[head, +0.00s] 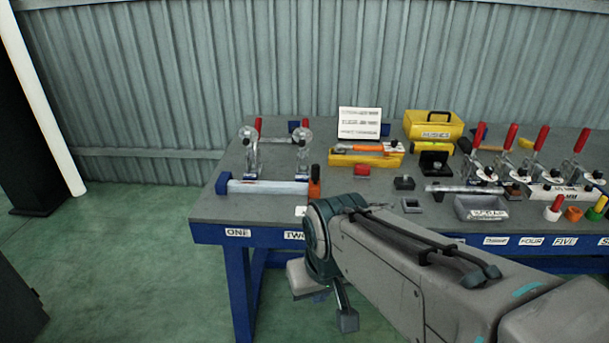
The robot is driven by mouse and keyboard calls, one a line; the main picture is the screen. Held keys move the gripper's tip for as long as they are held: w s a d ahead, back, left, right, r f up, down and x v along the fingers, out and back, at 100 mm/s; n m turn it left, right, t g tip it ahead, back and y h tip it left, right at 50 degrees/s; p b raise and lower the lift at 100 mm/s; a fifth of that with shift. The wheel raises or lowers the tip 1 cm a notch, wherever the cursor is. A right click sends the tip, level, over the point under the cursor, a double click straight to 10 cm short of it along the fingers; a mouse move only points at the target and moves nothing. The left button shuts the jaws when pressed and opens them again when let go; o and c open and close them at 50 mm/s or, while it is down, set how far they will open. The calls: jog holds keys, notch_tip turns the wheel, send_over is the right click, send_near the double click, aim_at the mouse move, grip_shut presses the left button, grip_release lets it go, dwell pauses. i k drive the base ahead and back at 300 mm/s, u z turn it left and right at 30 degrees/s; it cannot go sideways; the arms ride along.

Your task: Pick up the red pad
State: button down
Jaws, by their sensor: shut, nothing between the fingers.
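The red pad (362,170) is a small flat red block. It lies on the grey workbench top, just in front of the yellow tray with the orange-handled tool. My gripper (347,320) hangs at the end of my arm, low in front of the bench's front edge and below its top. It is shut and empty, well apart from the pad. My wrist hides part of the gripper and part of the bench front.
The workbench (250,208) has a blue frame. A blue-and-silver bar tool (268,187) lies left of the pad. A yellow case (433,125) stands behind.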

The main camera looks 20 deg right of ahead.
aim_at(360, 170)
jog(key=z, duration=0.95)
